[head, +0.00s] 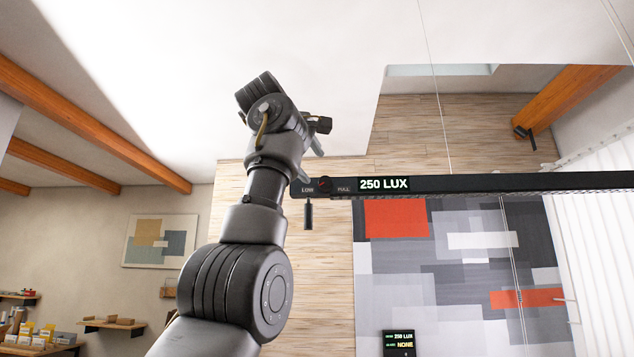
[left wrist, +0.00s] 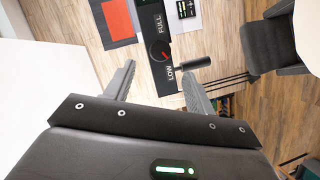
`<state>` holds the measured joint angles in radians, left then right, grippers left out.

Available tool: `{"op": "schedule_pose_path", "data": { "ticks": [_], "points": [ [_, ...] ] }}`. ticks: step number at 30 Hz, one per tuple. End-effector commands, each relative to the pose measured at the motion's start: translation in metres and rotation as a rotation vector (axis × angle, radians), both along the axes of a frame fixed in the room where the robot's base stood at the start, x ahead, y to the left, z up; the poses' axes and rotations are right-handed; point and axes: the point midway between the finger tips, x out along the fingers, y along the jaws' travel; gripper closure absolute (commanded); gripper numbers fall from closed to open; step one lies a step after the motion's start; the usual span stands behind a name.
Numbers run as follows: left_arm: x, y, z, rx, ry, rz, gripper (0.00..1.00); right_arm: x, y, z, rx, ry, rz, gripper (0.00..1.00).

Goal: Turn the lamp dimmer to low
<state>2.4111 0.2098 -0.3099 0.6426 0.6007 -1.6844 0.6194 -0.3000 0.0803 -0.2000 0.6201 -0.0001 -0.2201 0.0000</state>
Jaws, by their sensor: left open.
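The lamp is a long black bar (head: 480,184) hanging on thin wires, with a lit display (head: 384,185) reading 250 LUX. At its left end is a round dimmer dial (head: 325,183) with a red mark, between the words LOW and FULL. The dial also shows in the left wrist view (left wrist: 160,51), beyond my fingertips. A short black handle (head: 308,214) hangs below the bar's end, and it shows beside LOW in the wrist view (left wrist: 192,63). My left gripper (head: 312,160) is open and empty, close to the bar's left end; its fingers (left wrist: 158,72) appear apart from the dial.
A small dark panel (head: 398,343) low on the wall reads 250 LUX and NONE. A grey and red patchwork panel (head: 460,270) is behind the bar. A grey chair (left wrist: 272,45) stands on the wood floor. Shelves with small goods (head: 40,335) are at far left.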

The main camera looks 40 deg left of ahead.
Motion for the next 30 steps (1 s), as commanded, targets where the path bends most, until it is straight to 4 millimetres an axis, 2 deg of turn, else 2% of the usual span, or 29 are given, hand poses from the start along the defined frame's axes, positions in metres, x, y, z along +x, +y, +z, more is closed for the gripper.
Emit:
{"op": "schedule_pose_path", "data": {
  "ticks": [1, 4, 10, 26, 28, 30],
  "points": [
    [-0.009, -0.003, -0.001, 0.0, -0.001, 0.0, 0.45, 0.0, 0.0, -0.006, 0.0, 0.0, 0.0, 1.0],
    [-0.022, -0.007, 0.003, -0.001, -0.001, 0.001, 0.45, 0.0, 0.0, -0.01, 0.0, 0.0, 0.0, 1.0],
    [-0.033, -0.01, 0.007, -0.002, 0.0, 0.001, 0.45, 0.0, 0.0, -0.012, 0.0, 0.0, 0.0, 1.0],
    [-0.034, -0.011, 0.007, -0.001, 0.001, 0.0, 0.45, 0.0, 0.001, -0.012, 0.001, 0.0, -0.001, 1.0],
    [-0.031, -0.011, 0.006, 0.001, 0.004, 0.0, 0.45, 0.0, 0.001, -0.012, 0.001, 0.0, -0.001, 1.0],
    [-0.021, -0.013, -0.001, 0.014, 0.018, -0.004, 0.45, 0.0, 0.001, -0.012, 0.001, 0.0, -0.001, 1.0]
  ]
}}
